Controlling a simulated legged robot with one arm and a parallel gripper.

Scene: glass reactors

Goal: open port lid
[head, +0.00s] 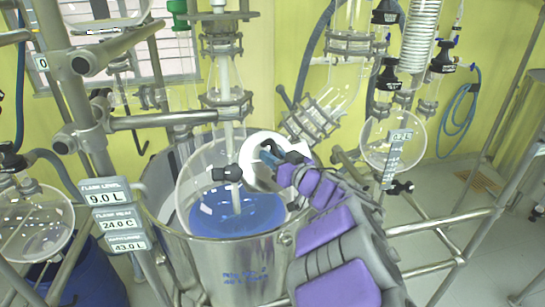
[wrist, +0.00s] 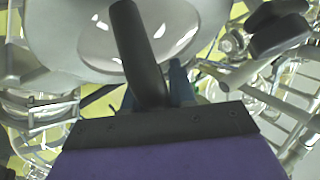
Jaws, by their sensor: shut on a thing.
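The white round port lid (head: 250,179) is at the upper right of the glass vessel (head: 190,190), which holds blue liquid (head: 235,215). My gripper (head: 268,157) reaches in from the lower right and is shut on the lid at its upper right side. Black knobs show on either side of the lid. In the wrist view the pale underside or face of the lid (wrist: 185,30) fills the top middle, with a dark bar in front of it. The fingertips are mostly hidden, so the exact grip point is unclear. I cannot tell whether the lid touches its port.
A steel jacket (head: 230,270) surrounds the vessel. A stirrer shaft (head: 230,150) stands left of the lid. An angled clamped glass joint (head: 312,118) is close above my gripper. A round flask (head: 392,140) hangs to the right, and metal rails run below it.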

